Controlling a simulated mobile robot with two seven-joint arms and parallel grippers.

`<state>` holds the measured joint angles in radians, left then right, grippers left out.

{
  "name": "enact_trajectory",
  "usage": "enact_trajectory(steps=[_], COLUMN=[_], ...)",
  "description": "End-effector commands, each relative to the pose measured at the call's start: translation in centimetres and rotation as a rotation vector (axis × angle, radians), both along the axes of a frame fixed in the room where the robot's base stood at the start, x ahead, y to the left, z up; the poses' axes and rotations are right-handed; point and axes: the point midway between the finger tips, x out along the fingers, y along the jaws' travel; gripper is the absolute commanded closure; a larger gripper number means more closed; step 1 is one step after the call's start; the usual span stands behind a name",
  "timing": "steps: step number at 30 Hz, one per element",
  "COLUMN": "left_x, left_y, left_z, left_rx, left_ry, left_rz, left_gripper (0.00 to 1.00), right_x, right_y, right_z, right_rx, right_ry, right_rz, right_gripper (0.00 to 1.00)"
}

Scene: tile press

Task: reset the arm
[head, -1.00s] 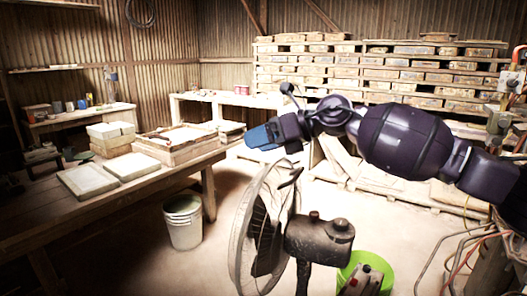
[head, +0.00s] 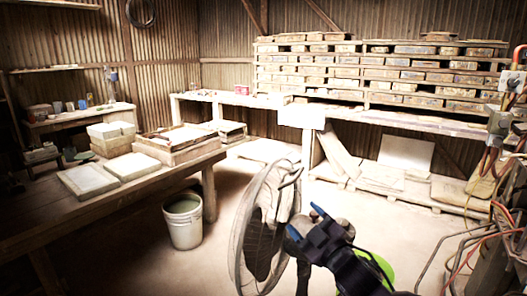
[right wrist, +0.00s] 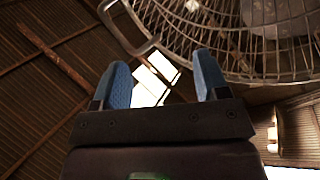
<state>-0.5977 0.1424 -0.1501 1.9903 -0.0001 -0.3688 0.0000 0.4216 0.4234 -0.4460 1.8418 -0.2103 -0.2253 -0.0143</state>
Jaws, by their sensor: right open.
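My right gripper (head: 304,222) is low in the middle of the head view, with blue fingertips pointing up and to the left. It is in front of or beside the fan (head: 252,238); I cannot tell whether they touch. In the right wrist view, the two blue fingers (right wrist: 162,72) stand wide apart with nothing between them. The fan's wire guard (right wrist: 240,45) fills the upper right there, with roof beams and bright panels behind. My left gripper is not in view.
A green bucket (head: 384,268) is partly hidden behind my right arm. A white bucket (head: 184,222) stands by the wooden table (head: 150,190) at left. Hoses and cables (head: 455,250) hang at right. The floor between the fan and the back bench is clear.

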Motion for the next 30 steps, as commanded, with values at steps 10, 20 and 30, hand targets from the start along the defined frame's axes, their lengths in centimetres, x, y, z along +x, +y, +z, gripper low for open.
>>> enact_trajectory(steps=[10,20,30], left_x=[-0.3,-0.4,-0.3], left_y=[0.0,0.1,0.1], left_z=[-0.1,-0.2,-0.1], left_rx=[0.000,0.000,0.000], left_ry=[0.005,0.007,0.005], left_rz=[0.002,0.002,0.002], left_gripper=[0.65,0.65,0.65], right_x=[-6.7,-16.6,-29.1], right_y=[-7.3,-13.5,-17.4], right_z=[-12.5,-22.5,-31.2], right_rx=[0.261,0.419,0.462], right_ry=[0.398,0.642,0.863], right_rz=[-0.192,-0.386,-0.582], right_gripper=[0.32,0.32,0.32])
